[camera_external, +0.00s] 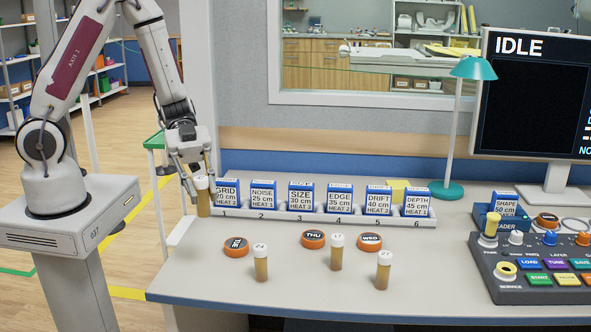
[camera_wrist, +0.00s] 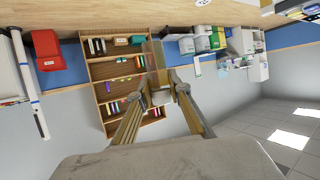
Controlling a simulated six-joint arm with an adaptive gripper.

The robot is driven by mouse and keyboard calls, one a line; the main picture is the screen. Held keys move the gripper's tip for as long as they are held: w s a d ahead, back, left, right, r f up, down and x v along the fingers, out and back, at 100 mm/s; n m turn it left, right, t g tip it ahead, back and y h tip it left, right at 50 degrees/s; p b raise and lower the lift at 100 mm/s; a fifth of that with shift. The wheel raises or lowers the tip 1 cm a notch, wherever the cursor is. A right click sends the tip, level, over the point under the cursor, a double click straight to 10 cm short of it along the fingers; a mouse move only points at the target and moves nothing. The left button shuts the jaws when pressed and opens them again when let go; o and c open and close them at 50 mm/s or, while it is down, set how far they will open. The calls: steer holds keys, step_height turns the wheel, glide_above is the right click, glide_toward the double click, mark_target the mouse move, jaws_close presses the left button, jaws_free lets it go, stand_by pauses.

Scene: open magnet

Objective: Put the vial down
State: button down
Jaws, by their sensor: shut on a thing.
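My gripper (camera_external: 197,168) is shut on a vial (camera_external: 203,198) with a white cap and amber contents. The vial hangs upright below the fingers, at the left end of the card rack, beside the first card; I cannot tell whether its base touches the desk. In the wrist view, my gripper (camera_wrist: 162,80) has a small pale object between its fingers, likely the vial's cap. Three similar vials stand upright on the desk: one at left (camera_external: 260,265), one in the middle (camera_external: 336,254) and one at right (camera_external: 383,272).
Orange-rimmed discs lie on the desk: one at left (camera_external: 236,246), THU (camera_external: 313,239) and WED (camera_external: 369,241). The white rack (camera_external: 330,217) holds several blue-and-white cards. A button console (camera_external: 540,270), monitor (camera_external: 535,95) and teal lamp (camera_external: 473,68) stand at right. The front left desk is clear.

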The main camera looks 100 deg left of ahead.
steer(key=w+a+n+t+y, duration=0.35)
steer(key=w+a, duration=0.45)
steer(key=a, duration=0.3)
steer(key=w+a+n+t+y, duration=0.3)
steer(key=w+a+n+y, duration=0.15)
steer(key=w+a, duration=0.55)
steer(key=a+n+g+y, duration=0.3)
steer(key=a+n+y, duration=0.8)
steer(key=a, duration=1.6)
steer(key=shift+t, duration=0.25)
steer(key=shift+s+d+f, duration=0.1)
steer(key=shift+s+f, duration=0.05)
steer(key=shift+f, duration=1.05)
steer(key=shift+s+f, duration=0.15)
steer(key=shift+f, duration=1.05)
steer(key=shift+f, duration=0.1)
step_height(320, 180, down, 6)
steer(key=shift+f, duration=1.9)
